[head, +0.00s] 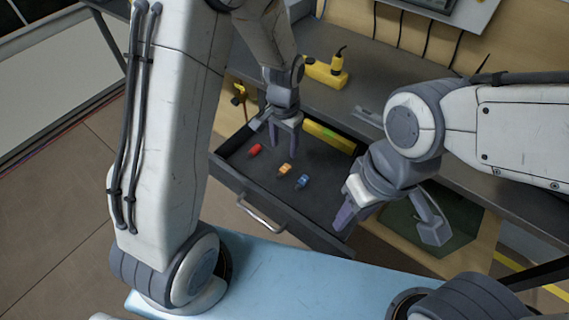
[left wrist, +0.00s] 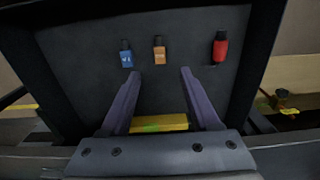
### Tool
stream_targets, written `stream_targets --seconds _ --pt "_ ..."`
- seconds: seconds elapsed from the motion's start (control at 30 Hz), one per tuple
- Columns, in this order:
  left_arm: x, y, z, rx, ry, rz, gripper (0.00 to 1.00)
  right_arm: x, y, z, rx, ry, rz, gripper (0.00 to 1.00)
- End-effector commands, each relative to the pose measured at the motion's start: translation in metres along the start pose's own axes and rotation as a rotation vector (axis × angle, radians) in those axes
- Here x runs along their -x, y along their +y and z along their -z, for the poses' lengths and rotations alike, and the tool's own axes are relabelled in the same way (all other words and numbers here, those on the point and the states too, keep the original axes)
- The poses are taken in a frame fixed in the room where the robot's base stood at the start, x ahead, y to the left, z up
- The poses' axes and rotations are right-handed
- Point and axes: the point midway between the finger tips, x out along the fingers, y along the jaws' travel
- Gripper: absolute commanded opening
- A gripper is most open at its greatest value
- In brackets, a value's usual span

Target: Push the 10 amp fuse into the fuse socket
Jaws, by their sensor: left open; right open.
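Three small fuses lie apart in the open dark drawer (head: 232,176): a red one (head: 254,149), an orange one (head: 285,169) and a blue one (head: 302,182). In the left wrist view they run blue (left wrist: 126,58), orange (left wrist: 159,53), red (left wrist: 220,46). Their markings are too small to read, so I cannot tell which is 10 amp. My left gripper (head: 288,138) is open and empty above the drawer, pointing down, with the orange fuse ahead between its fingertips in the wrist view (left wrist: 158,73). My right gripper (head: 350,207) is open beside the drawer's right side. I cannot identify the fuse socket.
A yellow and green bar (head: 328,137) lies at the drawer's back, also in the left wrist view (left wrist: 160,123). A yellow block with a black plug (head: 325,74) stands on the grey bench. The drawer handle (head: 262,214) sticks out in front. Bare drawer floor surrounds the fuses.

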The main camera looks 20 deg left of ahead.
Motion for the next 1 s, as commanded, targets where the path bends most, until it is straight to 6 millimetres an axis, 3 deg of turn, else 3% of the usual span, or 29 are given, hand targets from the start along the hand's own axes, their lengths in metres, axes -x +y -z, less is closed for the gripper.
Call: stream_targets --seconds 0.2,0.47,0.7,1.0 --pt "-0.037 -0.002 -0.001 0.003 -0.004 -0.001 0.62 -0.005 0.0 0.0 0.0 0.0 0.0 0.45" --pt "-0.058 -0.002 -0.002 0.004 -0.004 -0.001 0.62 -0.006 0.0 0.0 0.0 0.0 0.0 0.45" --pt "-0.093 -0.001 -0.001 0.004 -0.004 -0.001 0.62 -0.008 0.001 0.0 0.0 0.0 0.0 0.45" --pt "-0.1 -0.001 0.0 0.004 -0.001 0.0 0.62 -0.008 0.001 0.0 0.0 0.0 0.0 0.45"
